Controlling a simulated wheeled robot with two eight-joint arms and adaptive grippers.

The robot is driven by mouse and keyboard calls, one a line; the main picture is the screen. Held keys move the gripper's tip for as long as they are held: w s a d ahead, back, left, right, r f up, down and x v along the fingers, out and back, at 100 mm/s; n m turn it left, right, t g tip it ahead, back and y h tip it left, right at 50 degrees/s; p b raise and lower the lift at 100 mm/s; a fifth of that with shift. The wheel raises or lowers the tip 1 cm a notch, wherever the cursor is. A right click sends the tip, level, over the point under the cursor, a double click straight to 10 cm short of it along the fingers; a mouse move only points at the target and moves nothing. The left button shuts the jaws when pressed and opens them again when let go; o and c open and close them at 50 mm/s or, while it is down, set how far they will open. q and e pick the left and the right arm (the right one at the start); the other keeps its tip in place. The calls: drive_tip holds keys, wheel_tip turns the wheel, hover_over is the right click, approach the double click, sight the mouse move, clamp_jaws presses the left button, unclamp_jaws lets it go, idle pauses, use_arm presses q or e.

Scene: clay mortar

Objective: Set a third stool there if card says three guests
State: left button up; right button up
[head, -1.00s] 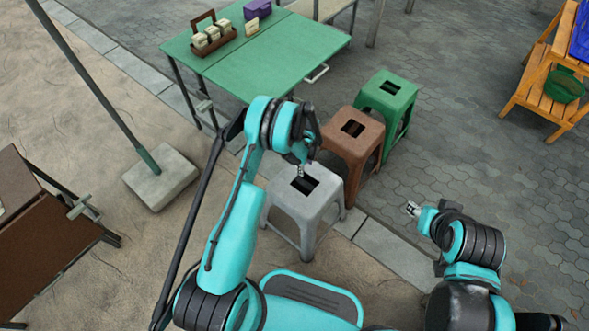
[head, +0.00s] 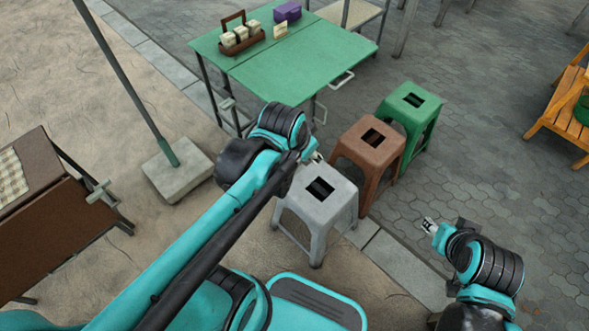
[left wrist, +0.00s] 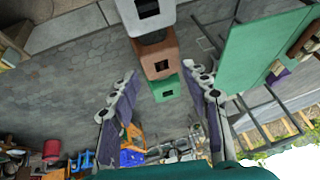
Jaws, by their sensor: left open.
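A grey stool (head: 318,192), a brown stool (head: 372,138) and a green stool (head: 411,101) stand upright in a diagonal row beside the green table (head: 305,65). In the left wrist view the grey (left wrist: 150,15), brown (left wrist: 156,52) and green (left wrist: 166,88) stools also line up. A small cream card (head: 280,31) stands on the table; its writing is too small to read. My left gripper (head: 313,157) is at the grey stool's far edge in the picture; its fingers (left wrist: 164,78) are spread and empty. My right gripper (head: 430,226) is right of the stools, holding nothing visible.
A brown caddy (head: 241,37) with cream blocks and a purple box (head: 288,11) are on the table. A pole in a concrete base (head: 178,172) stands left of the stools.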

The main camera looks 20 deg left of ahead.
use_arm(q)
drive_tip(key=s+n+t, duration=0.1)
drive_tip(key=s+n, duration=0.3)
drive_tip(key=s, duration=0.3)
drive_tip(key=shift+f, duration=0.2)
idle(0.9)
